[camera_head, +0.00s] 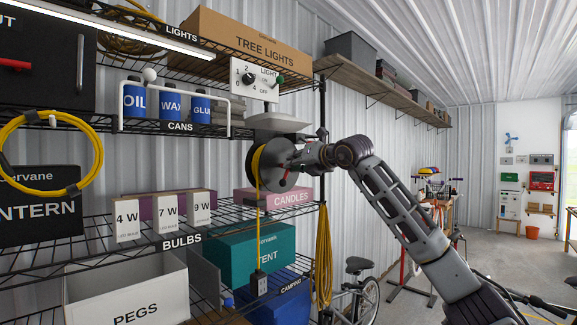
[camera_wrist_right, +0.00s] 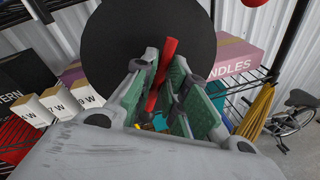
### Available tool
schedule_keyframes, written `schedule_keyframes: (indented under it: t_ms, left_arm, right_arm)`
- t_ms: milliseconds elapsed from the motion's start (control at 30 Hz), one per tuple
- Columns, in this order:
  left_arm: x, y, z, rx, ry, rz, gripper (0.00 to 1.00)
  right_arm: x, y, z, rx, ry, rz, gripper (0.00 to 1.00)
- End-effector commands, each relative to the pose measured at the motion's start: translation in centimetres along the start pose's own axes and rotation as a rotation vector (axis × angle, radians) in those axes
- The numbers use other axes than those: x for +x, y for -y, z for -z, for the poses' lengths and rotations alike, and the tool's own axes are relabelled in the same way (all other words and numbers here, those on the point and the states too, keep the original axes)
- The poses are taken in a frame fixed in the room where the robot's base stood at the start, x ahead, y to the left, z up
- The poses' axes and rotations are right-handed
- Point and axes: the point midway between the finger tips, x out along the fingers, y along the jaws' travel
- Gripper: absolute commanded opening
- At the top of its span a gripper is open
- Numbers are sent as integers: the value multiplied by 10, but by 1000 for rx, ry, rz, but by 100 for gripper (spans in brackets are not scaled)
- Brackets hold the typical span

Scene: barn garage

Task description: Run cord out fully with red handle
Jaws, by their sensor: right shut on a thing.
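A dark cord reel (camera_head: 271,151) hangs below a pale bracket at the shelf's right end. Its black disc (camera_wrist_right: 125,45) fills the top of the right wrist view. Yellow cord (camera_head: 257,170) runs down from the reel to a dark end piece (camera_head: 258,283) in front of the teal tent box. My right gripper (camera_head: 291,164) is at the reel's right face. In the right wrist view its fingers (camera_wrist_right: 160,98) are shut on the red handle (camera_wrist_right: 163,70), which stands out between them. The handle also shows as a small red bit (camera_head: 283,182). My left gripper is not in view.
A switch box (camera_head: 257,80) sits above the reel. Wire shelves hold bulb boxes, a candles box (camera_head: 290,198) and a tent box (camera_head: 235,252). A yellow cord bundle (camera_head: 323,260) hangs beside the shelf post. A bicycle (camera_head: 360,290) stands behind my right arm.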

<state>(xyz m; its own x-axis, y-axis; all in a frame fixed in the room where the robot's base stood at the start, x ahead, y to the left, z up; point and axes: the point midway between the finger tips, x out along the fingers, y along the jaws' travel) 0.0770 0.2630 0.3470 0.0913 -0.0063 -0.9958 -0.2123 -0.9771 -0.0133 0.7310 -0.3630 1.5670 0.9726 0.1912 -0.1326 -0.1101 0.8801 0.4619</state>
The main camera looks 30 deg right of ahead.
Motion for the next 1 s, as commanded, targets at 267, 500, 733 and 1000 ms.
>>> schedule_keyframes:
  t_ms: [267,500,733,1000]
  left_arm:
    - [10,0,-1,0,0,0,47]
    - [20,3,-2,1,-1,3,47]
    - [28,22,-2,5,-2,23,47]
    - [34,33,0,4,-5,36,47]
  right_arm:
    - [0,1,4,-240,43,10,0]
    - [0,-1,6,-458,87,20,0]
    - [0,-2,8,-650,125,28,0]
    - [0,-3,9,-805,156,34,0]
